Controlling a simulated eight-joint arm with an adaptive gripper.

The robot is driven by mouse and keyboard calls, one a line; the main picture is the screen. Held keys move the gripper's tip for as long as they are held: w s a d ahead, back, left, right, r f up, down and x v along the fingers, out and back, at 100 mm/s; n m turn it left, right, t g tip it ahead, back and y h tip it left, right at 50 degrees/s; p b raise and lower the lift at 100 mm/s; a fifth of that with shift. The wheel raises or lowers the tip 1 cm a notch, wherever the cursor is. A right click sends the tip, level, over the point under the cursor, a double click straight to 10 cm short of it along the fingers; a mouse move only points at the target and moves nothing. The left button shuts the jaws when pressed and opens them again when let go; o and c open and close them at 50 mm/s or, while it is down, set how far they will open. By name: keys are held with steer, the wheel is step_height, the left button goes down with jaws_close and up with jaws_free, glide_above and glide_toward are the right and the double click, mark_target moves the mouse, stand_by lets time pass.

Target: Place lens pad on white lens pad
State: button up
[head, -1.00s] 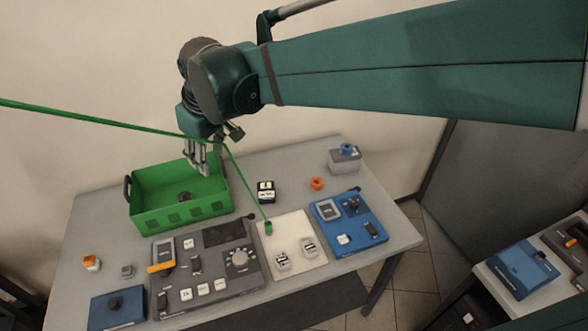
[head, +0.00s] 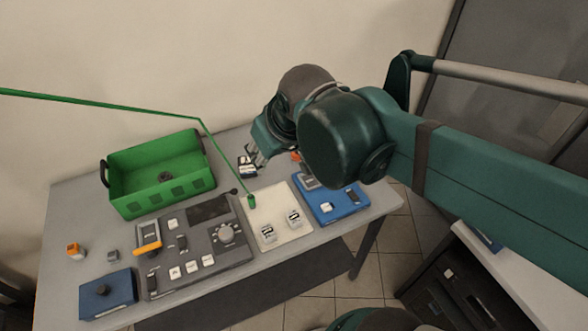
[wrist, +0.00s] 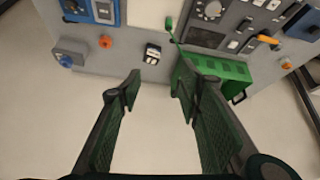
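A white square pad (head: 290,199) lies on the table between a dark control panel and a blue panel; its edge also shows at the top of the wrist view (wrist: 145,14). Two small grey-white blocks with dark markings, a left one (head: 268,233) and a right one (head: 294,218), sit on it. A small black block with white labels (head: 246,170) lies behind the pad, and it shows in the wrist view (wrist: 153,53). I cannot tell which piece is the lens pad. My gripper (head: 258,161) is above the table near the black block. In the wrist view its fingers (wrist: 158,88) are apart and empty.
A green bin (head: 160,200) stands at the back left. The dark panel (head: 200,262) and blue panel (head: 345,215) flank the pad. A thin green rod ends at the pad (head: 251,201). An orange ring (wrist: 105,41) and a grey block with a blue knob (wrist: 68,55) stand nearby.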

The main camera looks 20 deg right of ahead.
steer(key=s+d+f+m, duration=0.2)
steer(key=s+d+f, duration=0.1)
steer(key=s+d, duration=0.1)
steer(key=shift+s+t+h, duration=0.3)
steer(key=shift+s+t, duration=0.1)
steer(key=shift+s, duration=0.2)
